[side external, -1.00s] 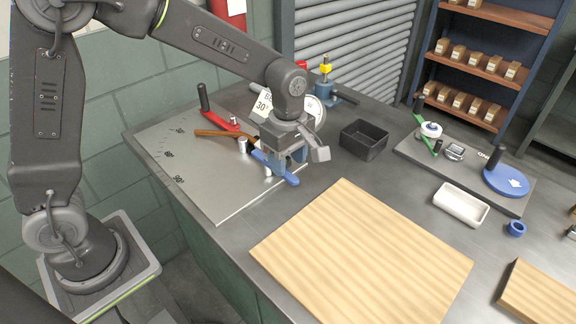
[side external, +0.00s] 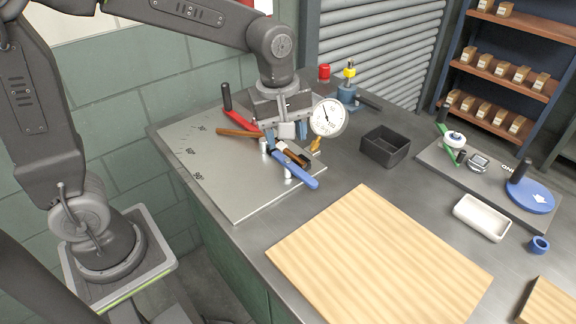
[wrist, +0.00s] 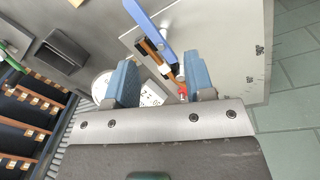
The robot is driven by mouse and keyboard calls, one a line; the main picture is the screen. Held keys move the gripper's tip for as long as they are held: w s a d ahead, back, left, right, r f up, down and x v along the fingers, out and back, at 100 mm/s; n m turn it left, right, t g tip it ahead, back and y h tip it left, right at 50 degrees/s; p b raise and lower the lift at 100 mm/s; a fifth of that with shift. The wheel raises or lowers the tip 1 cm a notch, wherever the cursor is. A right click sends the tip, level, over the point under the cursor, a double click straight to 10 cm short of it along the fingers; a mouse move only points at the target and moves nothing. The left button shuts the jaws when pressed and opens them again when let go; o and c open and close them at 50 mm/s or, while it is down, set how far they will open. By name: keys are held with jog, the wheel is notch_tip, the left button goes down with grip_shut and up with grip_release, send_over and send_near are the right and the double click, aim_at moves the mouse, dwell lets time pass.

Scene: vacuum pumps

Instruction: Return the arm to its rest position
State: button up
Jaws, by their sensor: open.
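My gripper (side external: 288,130) hangs at the end of my arm over the back right part of the metal plate (side external: 206,165). In the wrist view my gripper (wrist: 160,85) shows its two blue-grey fingers apart with nothing held between them. Below and in front of it are a blue lever (side external: 305,180) and a brown-and-black lever (side external: 294,154). The blue lever (wrist: 150,22) also shows in the wrist view, beyond the fingertips. The gripper appears above the levers; whether it touches any is hidden.
A round dial gauge (side external: 328,118) stands just right of the gripper. A red lever with a black grip (side external: 228,98) is behind left. A black bin (side external: 385,146), a wooden board (side external: 375,255) and a white tray (side external: 482,217) lie to the right. The board's top is clear.

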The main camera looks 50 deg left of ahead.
jog(key=s+a+r+m+t, duration=0.2)
jog(key=s+m, duration=0.4)
jog(key=s, duration=0.1)
jog(key=s+a+r+m+t, duration=0.2)
jog(key=s+m, duration=0.5)
jog(key=shift+s+a, duration=0.3)
jog(key=shift+s, duration=0.1)
